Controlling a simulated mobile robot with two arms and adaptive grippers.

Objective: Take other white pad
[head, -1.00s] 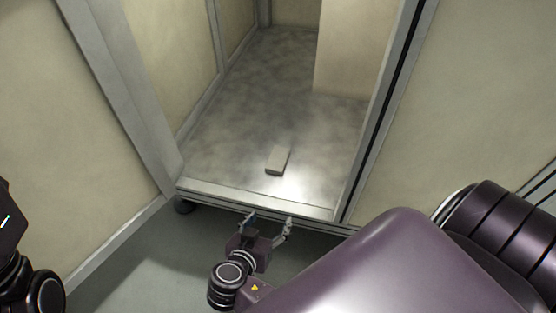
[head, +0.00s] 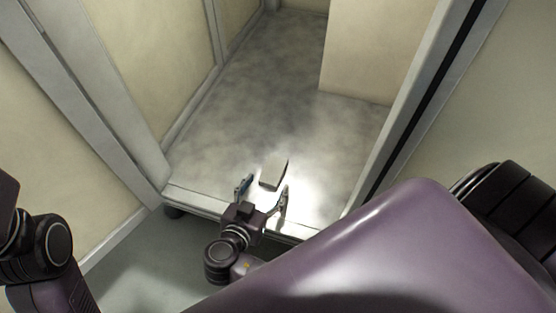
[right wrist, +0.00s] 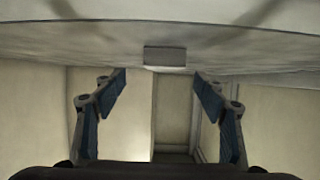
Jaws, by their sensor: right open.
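A white pad (head: 273,172), a small flat block, lies on the shiny grey floor of the cabinet, near its front edge. In the right wrist view the pad (right wrist: 165,57) shows at the upper middle, ahead of and between the two fingers. My right gripper (head: 264,188) is open and empty. Its fingers reach over the cabinet's front edge, just short of the pad and to either side of it. I cannot see that they touch it. My left gripper is out of view; only links of that arm show at the left.
The cabinet floor (head: 235,110) is otherwise clear. A cream box-like block (head: 365,55) stands at the back right. Metal posts flank the opening, the right post (head: 425,90) and the left post (head: 95,100). A raised metal sill (head: 200,203) runs along the front.

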